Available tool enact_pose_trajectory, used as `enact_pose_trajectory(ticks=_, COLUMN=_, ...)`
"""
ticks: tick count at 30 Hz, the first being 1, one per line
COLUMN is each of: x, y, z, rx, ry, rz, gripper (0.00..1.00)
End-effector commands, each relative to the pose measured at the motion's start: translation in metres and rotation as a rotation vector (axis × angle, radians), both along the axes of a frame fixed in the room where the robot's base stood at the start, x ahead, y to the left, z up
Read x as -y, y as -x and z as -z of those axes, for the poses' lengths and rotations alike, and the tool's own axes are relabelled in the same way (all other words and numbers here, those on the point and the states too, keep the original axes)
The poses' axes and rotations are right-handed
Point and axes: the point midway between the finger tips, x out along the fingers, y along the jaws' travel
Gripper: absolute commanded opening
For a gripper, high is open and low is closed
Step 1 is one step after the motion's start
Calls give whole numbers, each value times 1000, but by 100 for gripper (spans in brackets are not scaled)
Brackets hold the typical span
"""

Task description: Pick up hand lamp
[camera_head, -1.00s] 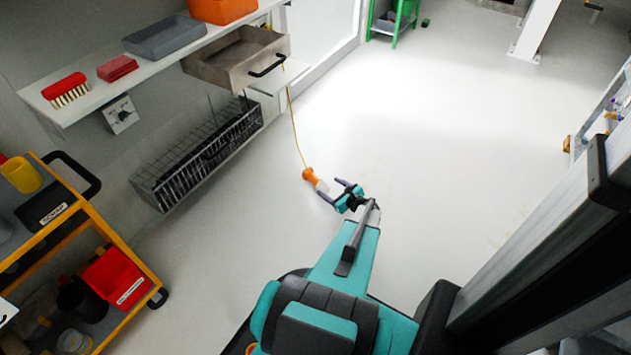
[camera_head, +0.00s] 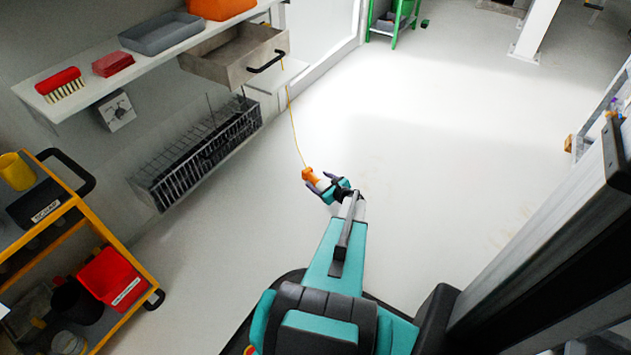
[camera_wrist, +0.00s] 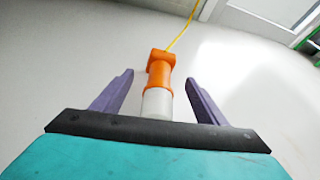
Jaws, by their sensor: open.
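The hand lamp (camera_head: 310,176) has an orange body and a pale end, and hangs from a yellow cord in the head view. In the wrist view the hand lamp (camera_wrist: 159,78) lies between the two purple fingers, its pale end toward my palm. My gripper (camera_head: 322,183) is open around the lamp in the head view. In the wrist view my gripper (camera_wrist: 158,88) shows a clear gap on both sides of the lamp. The palm edge hides the lowest part of the pale end.
An open drawer (camera_head: 225,68) and a wire basket (camera_head: 165,182) are on the left wall, below a shelf (camera_head: 82,98). A yellow-framed trolley (camera_head: 122,250) stands at lower left. The pale floor (camera_head: 440,130) to the right is clear.

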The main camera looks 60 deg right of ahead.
Motion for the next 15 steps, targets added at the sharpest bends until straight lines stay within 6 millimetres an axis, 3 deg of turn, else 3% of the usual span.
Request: enact_pose_trajectory(ticks=15, x=3, y=-9, z=6, rx=0, ry=1, rz=-3, gripper=67)
